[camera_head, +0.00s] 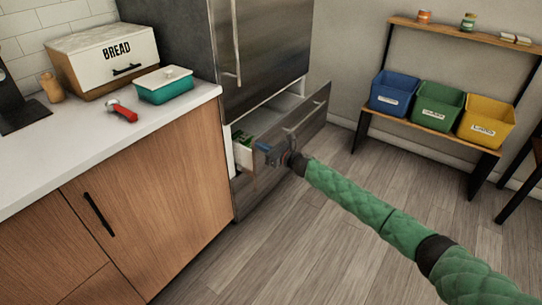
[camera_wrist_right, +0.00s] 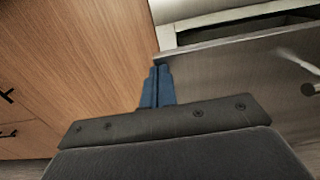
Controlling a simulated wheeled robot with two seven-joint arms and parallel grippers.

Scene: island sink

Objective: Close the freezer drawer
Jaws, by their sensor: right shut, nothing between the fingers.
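The freezer drawer (camera_head: 312,112) is the dark metal bottom drawer of the fridge, and it stands pulled out. Its bar handle (camera_head: 303,122) is on the front, and its white inside shows behind the front panel. In the right wrist view the grey drawer front (camera_wrist_right: 240,72) fills the right side, with part of the handle (camera_wrist_right: 310,88) at the right edge. My right gripper (camera_head: 266,150) is shut and empty, at the left end of the drawer front. Its blue fingers (camera_wrist_right: 157,86) lie together by the front's upper left corner; I cannot tell whether they touch. My left gripper is out of view.
The wooden cabinet (camera_head: 155,200) and white counter (camera_head: 60,150) stand left of the drawer. A shelf (camera_head: 430,125) with blue, green and yellow bins stands at the right. The floor (camera_head: 350,185) before the drawer is clear.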

